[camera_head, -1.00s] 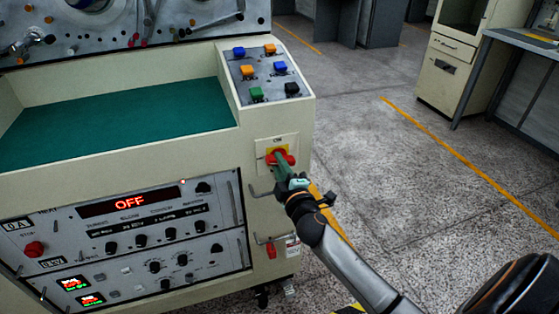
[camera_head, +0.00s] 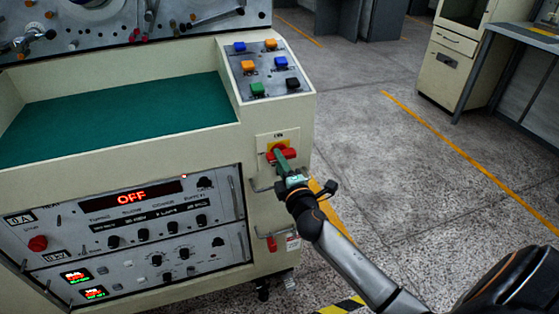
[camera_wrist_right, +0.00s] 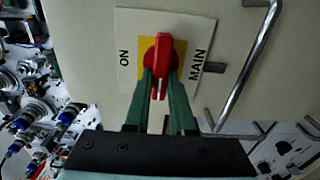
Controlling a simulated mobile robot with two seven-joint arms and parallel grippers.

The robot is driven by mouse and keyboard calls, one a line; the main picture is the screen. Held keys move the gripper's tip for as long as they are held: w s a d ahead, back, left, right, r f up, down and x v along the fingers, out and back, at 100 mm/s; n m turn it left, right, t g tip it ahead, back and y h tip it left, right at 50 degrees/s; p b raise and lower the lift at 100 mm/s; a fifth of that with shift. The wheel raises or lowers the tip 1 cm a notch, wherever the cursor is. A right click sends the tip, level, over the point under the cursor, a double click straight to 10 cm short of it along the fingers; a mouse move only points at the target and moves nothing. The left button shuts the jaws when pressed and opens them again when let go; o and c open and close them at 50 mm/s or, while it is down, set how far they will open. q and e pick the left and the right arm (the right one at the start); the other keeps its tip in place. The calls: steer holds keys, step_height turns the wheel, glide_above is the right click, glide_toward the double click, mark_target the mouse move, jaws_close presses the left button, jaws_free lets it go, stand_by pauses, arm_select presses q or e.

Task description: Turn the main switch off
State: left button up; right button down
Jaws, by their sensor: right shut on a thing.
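The main switch is a red rotary handle (camera_wrist_right: 164,62) on a yellow square, on a pale plate (camera_wrist_right: 125,75) marked ON and MAIN. In the right wrist view the handle runs up and down the picture, with a white mark at its lower end, and ON is to its left. My right gripper (camera_wrist_right: 160,85) has its two green fingers shut on the handle, one on each side. In the head view the switch (camera_head: 290,155) is on the cabinet's front right, partly hidden by my right gripper (camera_head: 281,160). My left gripper is not in view.
The cream cabinet (camera_head: 150,158) has a control panel with a red OFF display (camera_head: 131,198). A metal handle (camera_wrist_right: 250,65) sits close beside the switch plate. Coloured buttons (camera_head: 265,70) are on top. Open floor (camera_head: 400,170) lies to the right.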

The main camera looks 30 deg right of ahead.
steer(key=c, duration=0.8)
jaws_free()
steer(key=shift+o, duration=0.2)
steer(key=shift+s, duration=0.1)
steer(key=v, duration=1.2)
steer(key=shift+b, duration=0.3)
steer(key=shift+s+f, duration=0.1)
steer(key=shift+s, duration=0.05)
